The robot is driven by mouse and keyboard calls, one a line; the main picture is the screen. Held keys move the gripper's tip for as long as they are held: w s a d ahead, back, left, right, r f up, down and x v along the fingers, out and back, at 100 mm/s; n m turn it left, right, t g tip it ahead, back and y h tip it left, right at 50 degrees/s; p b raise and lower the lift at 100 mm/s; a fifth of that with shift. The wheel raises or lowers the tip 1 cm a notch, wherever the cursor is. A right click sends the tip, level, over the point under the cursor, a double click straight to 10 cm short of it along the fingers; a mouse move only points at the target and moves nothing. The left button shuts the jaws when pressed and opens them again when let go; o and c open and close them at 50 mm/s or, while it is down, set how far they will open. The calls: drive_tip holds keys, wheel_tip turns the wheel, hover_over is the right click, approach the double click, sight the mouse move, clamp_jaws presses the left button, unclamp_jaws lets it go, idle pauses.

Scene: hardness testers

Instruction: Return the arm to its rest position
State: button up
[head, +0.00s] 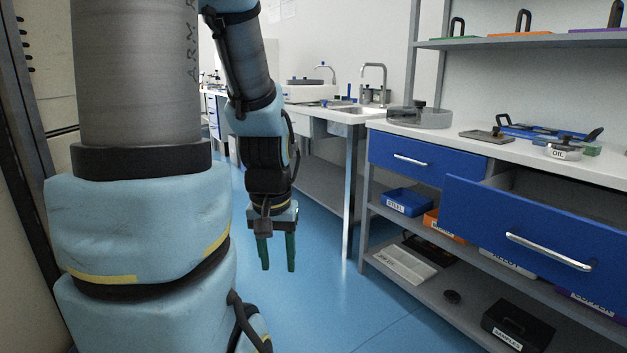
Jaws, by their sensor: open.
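My gripper (277,252) hangs at the end of my arm, pointing down, left of the middle in the head view. Its two green fingers are apart with nothing between them. It is over open blue floor, left of the workbench and touching nothing. The upper part of my arm is close to the camera and hides much of the left side.
The workbench (384,125) stands at the right. Its right blue drawer (510,238) is pulled open; the left drawer (420,162) looks shut. A lower shelf holds bins and a black samples box (517,327). The blue floor (330,310) is clear. A sink counter stands behind.

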wheel_tip(320, 180, up, 27)
drive_tip(key=p, duration=2.5)
